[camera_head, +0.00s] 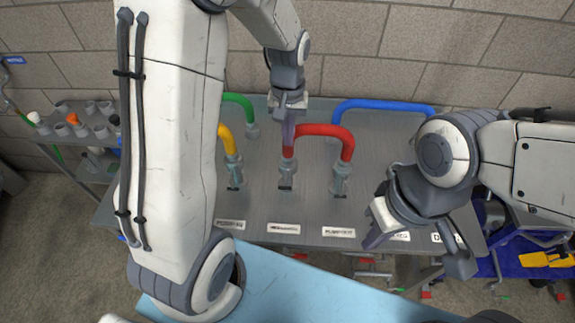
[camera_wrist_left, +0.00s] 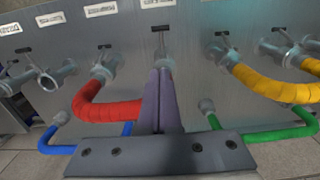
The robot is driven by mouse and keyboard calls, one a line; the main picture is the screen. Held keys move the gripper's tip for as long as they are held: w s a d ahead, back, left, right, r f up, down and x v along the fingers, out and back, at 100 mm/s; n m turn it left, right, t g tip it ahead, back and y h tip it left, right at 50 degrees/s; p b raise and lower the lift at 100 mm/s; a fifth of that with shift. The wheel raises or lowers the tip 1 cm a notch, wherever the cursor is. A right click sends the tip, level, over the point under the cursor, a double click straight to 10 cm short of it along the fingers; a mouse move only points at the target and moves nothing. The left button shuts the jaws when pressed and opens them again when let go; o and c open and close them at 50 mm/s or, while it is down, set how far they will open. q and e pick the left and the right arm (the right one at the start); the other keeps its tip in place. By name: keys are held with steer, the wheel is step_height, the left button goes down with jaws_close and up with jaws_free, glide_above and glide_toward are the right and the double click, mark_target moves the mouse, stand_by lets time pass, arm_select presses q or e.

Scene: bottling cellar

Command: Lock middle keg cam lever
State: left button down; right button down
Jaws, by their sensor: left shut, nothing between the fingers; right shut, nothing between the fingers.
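A steel panel (camera_head: 255,208) carries a row of couplings with small dark levers. In the head view my left gripper (camera_head: 288,142) is above the left end of the red hose (camera_head: 322,131). The coupling below it (camera_head: 262,178) has a dark lever (camera_head: 285,187). In the left wrist view the shut, empty fingers (camera_wrist_left: 160,78) point at the middle lever (camera_wrist_left: 161,28) of the row and cover most of its coupling. I cannot tell whether they touch. My right gripper (camera_head: 377,239) is shut and empty, in front of the panel's right part.
Yellow (camera_head: 228,139), green (camera_head: 238,100) and blue (camera_head: 385,104) hoses arch beside the red one. White labels (camera_head: 284,228) line the panel's front edge. A side rack (camera_head: 85,128) stands at the left. A blue surface (camera_head: 300,290) lies in front. My left arm hides the panel's left part.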

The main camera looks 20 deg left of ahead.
arm_select(q)
steer(key=p, duration=0.2)
glide_above(285, 184)
steer(key=w, duration=0.3)
steer(key=f, duration=1)
steer(key=shift+s+a+f, duration=0.1)
steer(key=shift+a, duration=0.25)
steer(key=shift+s+d+f+p, duration=0.25)
steer(key=shift+s+f+p, duration=0.2)
steer(key=shift+s+f, duration=0.4)
steer(key=shift+s+d+f, duration=0.15)
steer(key=shift+s+f, duration=0.35)
steer(key=shift+f, duration=0.05)
